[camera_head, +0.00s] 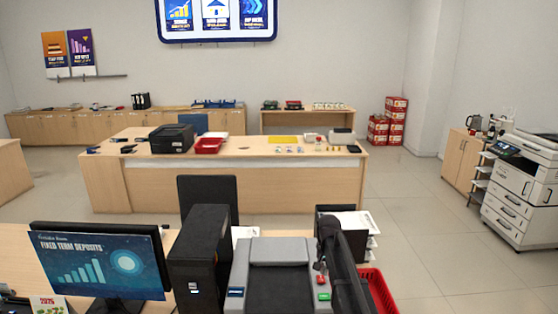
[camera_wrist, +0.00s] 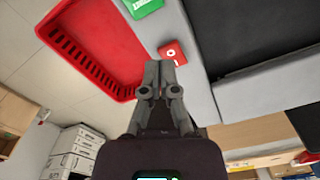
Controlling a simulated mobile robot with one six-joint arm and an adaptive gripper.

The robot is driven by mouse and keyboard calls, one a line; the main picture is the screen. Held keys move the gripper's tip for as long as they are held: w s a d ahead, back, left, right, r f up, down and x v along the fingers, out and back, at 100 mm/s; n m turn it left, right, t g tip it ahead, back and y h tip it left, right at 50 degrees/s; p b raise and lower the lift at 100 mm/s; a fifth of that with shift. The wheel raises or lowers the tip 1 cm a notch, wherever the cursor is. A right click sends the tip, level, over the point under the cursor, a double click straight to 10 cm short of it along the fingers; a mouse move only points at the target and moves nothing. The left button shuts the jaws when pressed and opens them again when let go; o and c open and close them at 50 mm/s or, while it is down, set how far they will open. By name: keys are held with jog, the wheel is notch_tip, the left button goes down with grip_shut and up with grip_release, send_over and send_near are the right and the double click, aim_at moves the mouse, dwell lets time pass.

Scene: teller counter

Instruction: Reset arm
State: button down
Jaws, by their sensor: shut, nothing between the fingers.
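My gripper (camera_wrist: 162,75) shows in the wrist view with its two fingers together and nothing between them. It is in the air, with its fingertips near a red square button (camera_wrist: 174,53) on a grey machine (camera_wrist: 204,95) in that view. A green label or button (camera_wrist: 143,8) sits beside the red one. In the head view my dark arm reaches over the right side of the same grey machine (camera_head: 236,265), by its green button (camera_head: 324,297). I cannot tell whether the fingers touch the machine.
A red basket (camera_wrist: 95,50) lies right of the machine, also in the head view (camera_head: 377,288). A monitor (camera_head: 98,265) and a dark tower (camera_head: 200,260) stand to the left. A paper tray (camera_head: 372,228) is behind. Open floor (camera_head: 410,200) lies to the right.

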jog(key=s+f+n+b, duration=0.2)
jog(key=s, duration=1)
jog(key=s+f+n+b, duration=0.1)
jog(key=s+f+n, duration=0.1)
jog(key=s, duration=1)
jog(key=shift+d+n+b, duration=0.15)
jog(key=shift+n+b, duration=0.2)
jog(key=shift+n, duration=0.15)
